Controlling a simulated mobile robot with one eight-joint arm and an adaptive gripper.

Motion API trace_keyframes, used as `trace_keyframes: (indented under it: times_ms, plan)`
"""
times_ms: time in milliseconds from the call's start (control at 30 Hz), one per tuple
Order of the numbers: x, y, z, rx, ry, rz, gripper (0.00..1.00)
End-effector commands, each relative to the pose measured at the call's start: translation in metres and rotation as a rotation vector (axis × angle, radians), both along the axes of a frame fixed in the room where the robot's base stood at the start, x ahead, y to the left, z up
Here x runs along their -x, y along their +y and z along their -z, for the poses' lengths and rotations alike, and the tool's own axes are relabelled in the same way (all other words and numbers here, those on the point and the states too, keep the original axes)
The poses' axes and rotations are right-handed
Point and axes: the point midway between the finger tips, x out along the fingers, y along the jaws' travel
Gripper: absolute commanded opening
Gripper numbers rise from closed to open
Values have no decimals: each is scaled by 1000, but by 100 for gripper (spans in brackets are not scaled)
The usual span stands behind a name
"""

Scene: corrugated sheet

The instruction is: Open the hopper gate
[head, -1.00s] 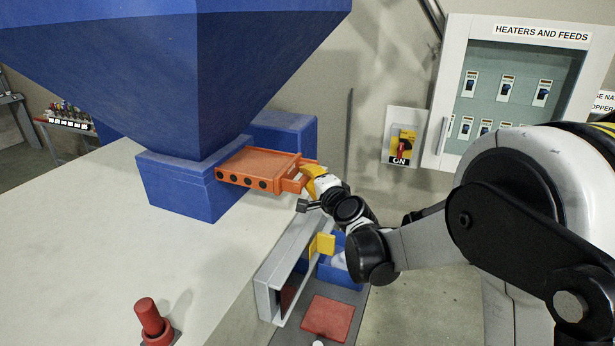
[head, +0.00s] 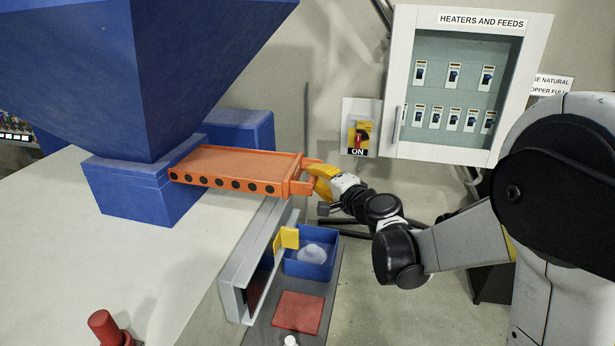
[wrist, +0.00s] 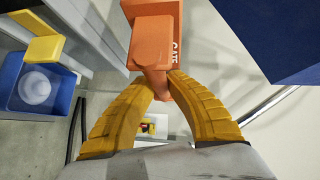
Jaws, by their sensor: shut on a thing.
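The hopper gate is an orange sliding plate (head: 235,165) with a row of dark holes along its front side. It sticks well out of the right side of the blue hopper's throat (head: 130,185). The big blue hopper (head: 190,60) stands above it. My gripper (head: 316,176), with yellow fingers, is shut on the handle at the plate's right end. In the wrist view the orange handle (wrist: 152,80) sits between the two yellow fingertips, and part of a label shows on the gate's end. The inner end of the plate is hidden inside the throat.
A blue bin (head: 312,262) with a whitish thing inside, a yellow flap (head: 287,238) and a red plate (head: 298,312) lie below my arm. A red knob (head: 105,327) stands on the pale machine top. A switch (head: 359,135) and panel cabinet (head: 455,95) are on the wall.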

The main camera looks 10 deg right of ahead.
Motion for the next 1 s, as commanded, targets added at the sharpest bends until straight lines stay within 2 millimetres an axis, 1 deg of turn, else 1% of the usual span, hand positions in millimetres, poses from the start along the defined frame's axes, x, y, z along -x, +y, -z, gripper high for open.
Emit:
trace_keyframes:
  times_ms: [100, 133, 200, 467, 567, 667, 1000]
  plan:
    - [-1, 0, -1, 0, 0, 2, 0]
    - [-1, 0, -1, 0, 0, 2, 23]
    - [-1, 0, 0, 0, 0, 2, 41]
    - [0, 0, 0, 0, 0, 1, 41]
    - [3, -1, -1, 0, 0, 1, 41]
    - [14, -7, -3, 0, -1, 3, 41]
    - [81, -38, -13, 1, 0, 4, 41]
